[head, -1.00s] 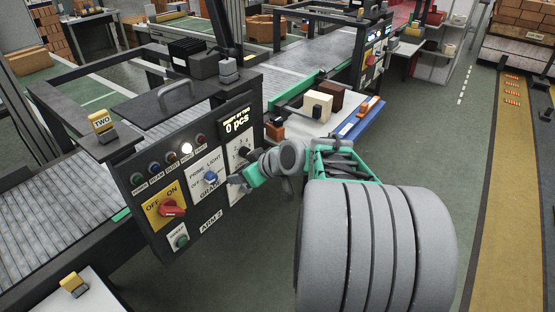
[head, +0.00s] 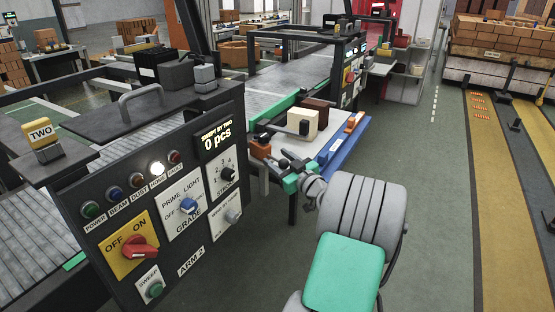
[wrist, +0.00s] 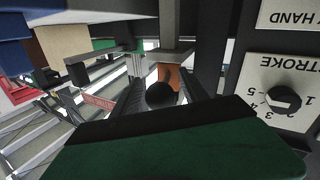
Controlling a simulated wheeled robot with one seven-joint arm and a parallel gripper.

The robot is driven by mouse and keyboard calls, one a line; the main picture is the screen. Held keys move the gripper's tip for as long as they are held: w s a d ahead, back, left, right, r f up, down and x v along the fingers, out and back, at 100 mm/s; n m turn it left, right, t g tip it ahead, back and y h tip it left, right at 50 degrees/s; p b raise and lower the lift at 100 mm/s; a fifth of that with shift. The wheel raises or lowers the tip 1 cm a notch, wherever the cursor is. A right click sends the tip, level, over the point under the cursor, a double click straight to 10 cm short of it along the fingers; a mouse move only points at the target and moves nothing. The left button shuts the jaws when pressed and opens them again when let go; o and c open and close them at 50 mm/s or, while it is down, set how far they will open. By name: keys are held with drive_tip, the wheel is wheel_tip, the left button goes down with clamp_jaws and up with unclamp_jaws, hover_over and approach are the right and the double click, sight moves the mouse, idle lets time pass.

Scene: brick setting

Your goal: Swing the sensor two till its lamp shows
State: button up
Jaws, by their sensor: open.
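A yellow-capped grey block marked TWO (head: 40,133) stands on a dark plate at the left of the head view. Whether it carries a lamp of its own cannot be made out. My gripper (head: 277,170) is right of the panel, beside the near end of the side table. It is open. In the wrist view a round black knob (wrist: 161,95) shows between my fingers, in front of an orange block (wrist: 170,75). Contact with the knob cannot be told. In the head view the orange block (head: 260,149) is just beyond my gripper.
The control panel (head: 120,215) has a row of lamps; the white HOME lamp (head: 157,168) is lit. The side table (head: 338,150) holds a cream block (head: 303,124) and a brown block.

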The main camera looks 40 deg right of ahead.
drive_tip(key=shift+w, duration=0.15)
clamp_jaws()
idle(0.4)
idle(1.0)
